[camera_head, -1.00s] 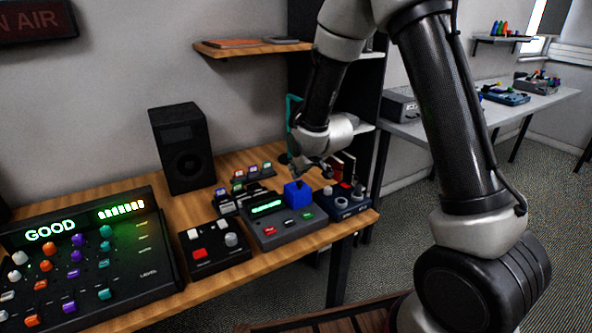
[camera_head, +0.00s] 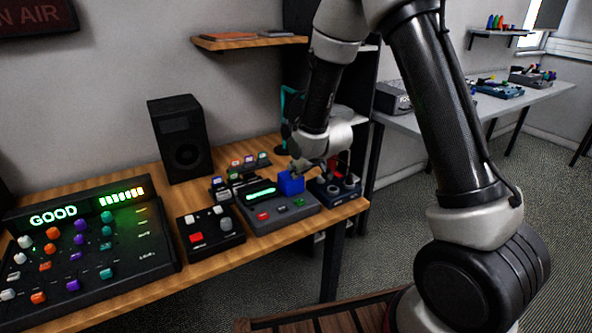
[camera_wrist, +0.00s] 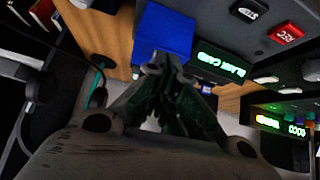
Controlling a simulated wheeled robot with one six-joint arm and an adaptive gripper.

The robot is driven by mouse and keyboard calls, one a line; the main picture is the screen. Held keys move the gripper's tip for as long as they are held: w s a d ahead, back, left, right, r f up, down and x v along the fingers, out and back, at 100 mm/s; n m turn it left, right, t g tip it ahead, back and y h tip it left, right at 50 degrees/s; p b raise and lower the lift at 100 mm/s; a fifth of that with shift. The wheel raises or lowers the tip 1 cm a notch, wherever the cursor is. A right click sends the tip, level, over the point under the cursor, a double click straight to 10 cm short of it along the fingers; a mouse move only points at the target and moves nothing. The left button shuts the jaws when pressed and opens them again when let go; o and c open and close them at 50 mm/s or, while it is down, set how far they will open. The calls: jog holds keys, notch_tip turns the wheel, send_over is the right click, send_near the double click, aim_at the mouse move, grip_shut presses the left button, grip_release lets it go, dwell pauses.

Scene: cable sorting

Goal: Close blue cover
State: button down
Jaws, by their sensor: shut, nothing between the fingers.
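The blue cover (camera_head: 291,183) is a small blue box shape at the back right of a grey device (camera_head: 284,220) with a green display. In the wrist view the blue cover (camera_wrist: 165,32) is just beyond my fingertips, beside the green display (camera_wrist: 220,62). My gripper (camera_head: 296,170) is at the cover's upper back side, and its fingers are shut with nothing between them. In the wrist view my gripper (camera_wrist: 160,68) overlaps the cover's near edge. I cannot tell whether it touches. How far the cover is tilted is also unclear.
A device with grey knobs (camera_head: 334,187) stands close on the right. A black box with a red button (camera_head: 211,232) is on the left, beside a large mixer (camera_head: 85,255) reading GOOD. A black speaker (camera_head: 181,140) stands behind on the wooden table (camera_head: 225,262).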

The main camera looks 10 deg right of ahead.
jog(key=shift+r, duration=0.2)
notch_tip(320, 180, up, 5)
jog(key=s+d+f+g+h, duration=0.1)
jog(key=s+d+f+g, duration=0.15)
jog(key=s, duration=0.65)
jog(key=s+d+f+g+h, duration=0.15)
jog(key=s+d+f, duration=0.25)
jog(key=s, duration=0.5)
jog(key=s+d+r+m, duration=0.1)
jog(key=s+d+r, duration=0.3)
jog(key=s+r, duration=0.2)
jog(key=s+d+r+m, duration=0.2)
jog(key=s+d+r, duration=0.2)
jog(key=r, duration=0.6)
jog(key=s+d+r+m, duration=0.1)
jog(key=s+d+r, duration=0.3)
jog(key=s+r, duration=0.4)
jog(key=shift+d+r+t, duration=0.3)
jog(key=shift+r, duration=0.25)
